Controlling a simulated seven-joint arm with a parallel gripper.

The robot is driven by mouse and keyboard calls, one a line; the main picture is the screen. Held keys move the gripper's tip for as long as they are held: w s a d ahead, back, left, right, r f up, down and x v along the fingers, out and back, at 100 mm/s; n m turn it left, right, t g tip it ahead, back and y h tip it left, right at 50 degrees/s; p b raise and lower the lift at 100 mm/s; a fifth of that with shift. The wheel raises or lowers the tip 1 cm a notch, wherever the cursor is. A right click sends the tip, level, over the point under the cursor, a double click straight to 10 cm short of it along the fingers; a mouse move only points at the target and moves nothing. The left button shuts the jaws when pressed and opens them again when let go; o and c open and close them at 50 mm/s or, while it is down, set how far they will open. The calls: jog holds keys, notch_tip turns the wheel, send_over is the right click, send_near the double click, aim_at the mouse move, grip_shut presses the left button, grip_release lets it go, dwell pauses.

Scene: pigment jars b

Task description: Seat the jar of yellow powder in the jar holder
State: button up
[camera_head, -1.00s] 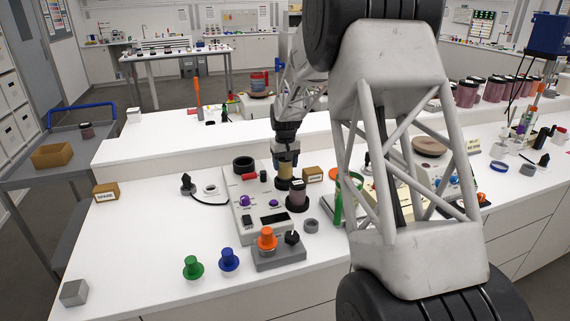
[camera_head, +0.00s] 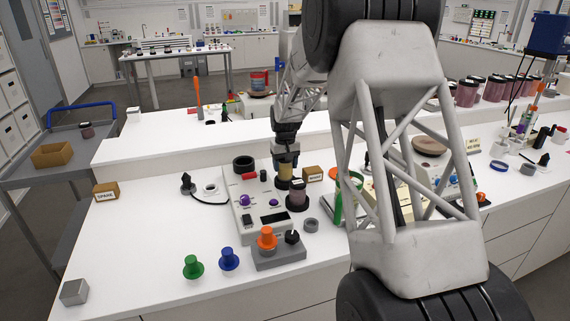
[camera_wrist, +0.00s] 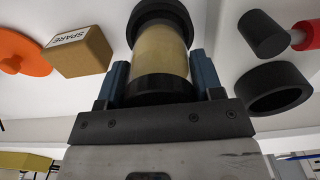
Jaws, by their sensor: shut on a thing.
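My gripper (camera_wrist: 160,88) is shut on the black-lidded jar of yellow powder (camera_wrist: 160,50), with a blue finger on each side of its lid. In the head view the jar (camera_head: 285,172) is upright, below my gripper (camera_head: 286,156). Its lower end meets a wide black ring (camera_head: 283,185), apparently a jar holder. I cannot tell whether the jar is down in the ring or just above its bottom. The ring also shows at the jar's far end in the wrist view (camera_wrist: 160,11). A mauve jar (camera_head: 297,195) stands close by in another black base.
An empty black ring (camera_head: 243,163) and a red part (camera_head: 249,176) lie left of the jar. A SPARE box (camera_head: 313,173) is close on its right. A control panel (camera_head: 262,220) with knobs is in front.

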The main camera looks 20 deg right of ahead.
jog(key=shift+f, duration=1.25)
jog(key=o, duration=1.3)
jog(key=shift+r, duration=3.9)
